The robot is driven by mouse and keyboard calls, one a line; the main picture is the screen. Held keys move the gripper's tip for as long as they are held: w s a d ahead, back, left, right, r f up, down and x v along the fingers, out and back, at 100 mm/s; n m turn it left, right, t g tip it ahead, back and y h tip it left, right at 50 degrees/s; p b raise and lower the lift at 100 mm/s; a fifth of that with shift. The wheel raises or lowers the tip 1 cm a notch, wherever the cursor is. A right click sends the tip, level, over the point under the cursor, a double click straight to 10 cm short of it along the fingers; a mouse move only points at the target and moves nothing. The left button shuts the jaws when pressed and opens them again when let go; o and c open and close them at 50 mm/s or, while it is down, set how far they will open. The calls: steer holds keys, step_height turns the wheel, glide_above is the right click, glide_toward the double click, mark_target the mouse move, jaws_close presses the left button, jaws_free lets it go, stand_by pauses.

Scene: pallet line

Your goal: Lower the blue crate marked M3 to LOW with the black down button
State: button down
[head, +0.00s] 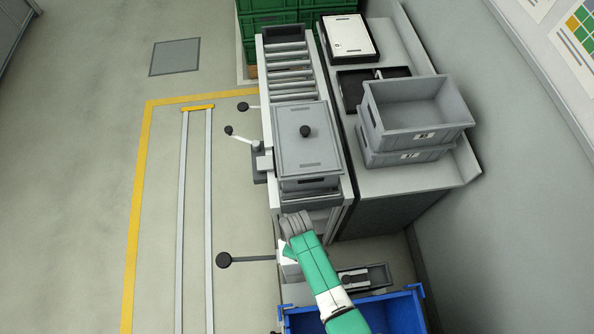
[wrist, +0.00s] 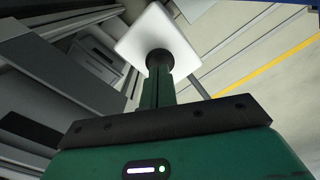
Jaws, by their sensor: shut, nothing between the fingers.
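The blue crate (head: 405,312) shows at the bottom edge of the head view, partly cut off and partly behind my green arm. No M3 mark shows on it. A white box (head: 290,268) stands left of my arm, and a white panel (wrist: 158,32) fills the top middle of the wrist view. A black round part, the black button (wrist: 159,58) by its look, shows against this panel. My gripper (wrist: 157,75) is shut and empty, its tips in line with that black part. I cannot tell whether they touch. The fingertips are hidden in the head view.
A roller conveyor (head: 287,62) carries a grey lidded crate (head: 305,160). Grey crates (head: 420,105) are stacked on the side bench (head: 395,178). A black-knobbed lever (head: 224,260) sticks out left. The floor at left is clear, with yellow lines (head: 140,180).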

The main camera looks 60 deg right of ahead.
steer(key=shift+f, duration=0.15)
stand_by(0.5)
steer(key=shift+f+b, duration=1.05)
steer(key=shift+f, duration=0.1)
stand_by(4.1)
step_height(320, 180, up, 8)
steer(key=p, duration=0.7)
steer(key=shift+f, duration=0.5)
